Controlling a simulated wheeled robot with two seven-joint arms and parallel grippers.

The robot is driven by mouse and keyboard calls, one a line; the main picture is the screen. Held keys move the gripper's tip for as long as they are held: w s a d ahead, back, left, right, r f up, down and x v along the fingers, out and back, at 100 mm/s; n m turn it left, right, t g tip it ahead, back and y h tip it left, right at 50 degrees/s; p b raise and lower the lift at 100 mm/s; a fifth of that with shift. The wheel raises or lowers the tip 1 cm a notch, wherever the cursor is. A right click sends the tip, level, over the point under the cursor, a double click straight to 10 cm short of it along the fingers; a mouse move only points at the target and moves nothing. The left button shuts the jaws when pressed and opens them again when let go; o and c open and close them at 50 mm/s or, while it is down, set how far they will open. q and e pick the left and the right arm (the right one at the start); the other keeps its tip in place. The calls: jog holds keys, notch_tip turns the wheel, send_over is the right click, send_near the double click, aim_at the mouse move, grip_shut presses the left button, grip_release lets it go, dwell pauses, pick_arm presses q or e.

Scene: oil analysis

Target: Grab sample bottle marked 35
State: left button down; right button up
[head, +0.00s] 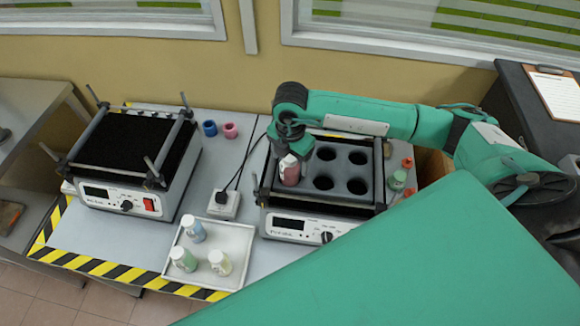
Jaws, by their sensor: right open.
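My right gripper (293,147) points down at the left side of the right-hand machine and is open. A red sample bottle (289,172) with a white cap stands upright just below it, at the front left hole of the rack (340,196). Whether the fingers touch the bottle cannot be told. A white tray (238,228) holds a blue bottle (193,230), a green bottle (184,260) and a yellow bottle (220,264). No number can be read on any bottle. My left gripper is not in view.
A second machine with a black top (130,145) stands on the left, with a blue ring (209,128) and a pink ring (230,131) beside it. A power strip (224,205) with a cable lies between the machines. A clipboard (553,92) lies at the far right.

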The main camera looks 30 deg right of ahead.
jog(key=shift+f, duration=1.05)
jog(key=c, duration=1.1)
jog(key=shift+c, duration=0.3)
jog(key=shift+r, duration=0.15)
